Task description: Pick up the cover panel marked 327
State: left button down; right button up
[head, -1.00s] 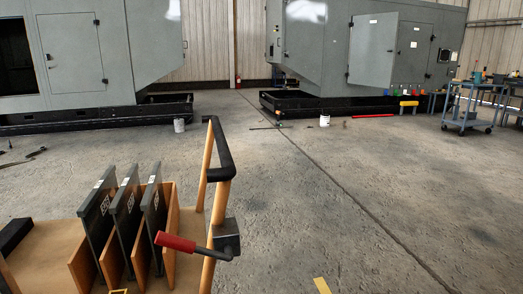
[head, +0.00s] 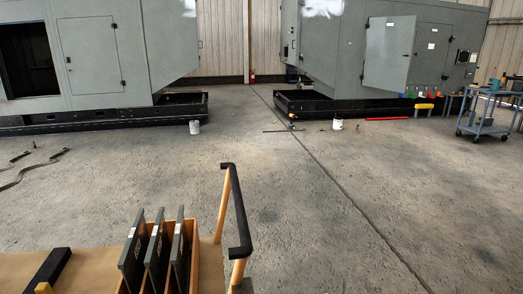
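Several dark grey panels stand upright in a wooden slotted rack (head: 208,262) at the bottom of the head view. The left panel (head: 132,255), the middle panel (head: 155,255) and the right panel (head: 178,252) are seen nearly edge-on. Their markings are too small to read, so I cannot tell which is marked 327. Neither of my grippers is in view.
A cart handle (head: 238,215) with a black grip rises right of the rack. Large grey enclosures stand at the back left (head: 100,55) and back right (head: 350,50). A blue trolley (head: 487,112) is at far right. Hoses (head: 35,168) lie at left.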

aim_at(157, 259)
jog(key=j+u, duration=0.1)
jog(key=j, duration=0.3)
jog(key=i+j+u, duration=0.1)
jog(key=j, duration=0.25)
jog(key=i+j+u, duration=0.1)
jog(key=j, duration=0.25)
jog(key=i+j+u, duration=0.1)
jog(key=j, duration=0.25)
